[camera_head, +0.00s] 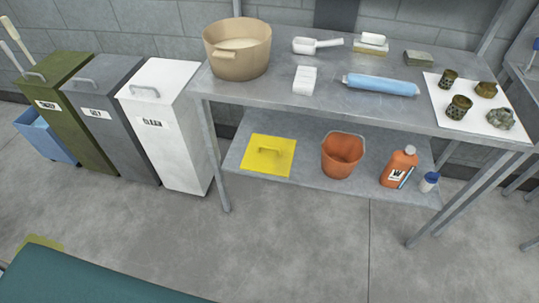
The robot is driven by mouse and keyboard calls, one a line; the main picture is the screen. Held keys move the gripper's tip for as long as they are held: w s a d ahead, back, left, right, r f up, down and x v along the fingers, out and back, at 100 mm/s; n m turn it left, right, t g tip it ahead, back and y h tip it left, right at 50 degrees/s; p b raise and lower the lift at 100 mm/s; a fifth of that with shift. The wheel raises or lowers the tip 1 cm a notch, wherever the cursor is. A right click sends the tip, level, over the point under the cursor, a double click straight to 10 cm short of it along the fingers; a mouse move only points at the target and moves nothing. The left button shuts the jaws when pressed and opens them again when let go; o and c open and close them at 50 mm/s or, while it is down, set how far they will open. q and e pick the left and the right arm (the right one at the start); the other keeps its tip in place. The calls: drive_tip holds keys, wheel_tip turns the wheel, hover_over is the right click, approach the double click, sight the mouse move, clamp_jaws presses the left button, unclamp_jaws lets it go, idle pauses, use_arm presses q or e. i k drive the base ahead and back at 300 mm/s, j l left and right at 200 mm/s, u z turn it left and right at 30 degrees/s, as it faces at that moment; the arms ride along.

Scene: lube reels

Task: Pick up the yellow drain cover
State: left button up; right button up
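The yellow drain cover (267,157) is a flat square plate with a small raised handle in its middle. It lies on the lower shelf (307,186) of a grey metal table, near the shelf's left end. An orange bucket (342,155) stands to its right with a gap between them. Nothing covers the plate, and the tabletop is above and behind it. Neither of my grippers shows in the head view.
The tabletop (265,92) holds a tan pot (238,48), a blue roll (380,85) and small items. An orange bottle (399,167) stands on the lower shelf. Bins, including a white one (170,125), stand left. The floor (300,245) in front is clear; a green surface (80,280) is lower left.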

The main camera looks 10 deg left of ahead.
sight(264, 154)
drive_tip(key=i+j+u, duration=0.35)
drive_tip(key=i+j, duration=0.15)
drive_tip(key=i, duration=0.35)
drive_tip(key=i+j+u, duration=0.2)
drive_tip(key=i, duration=0.25)
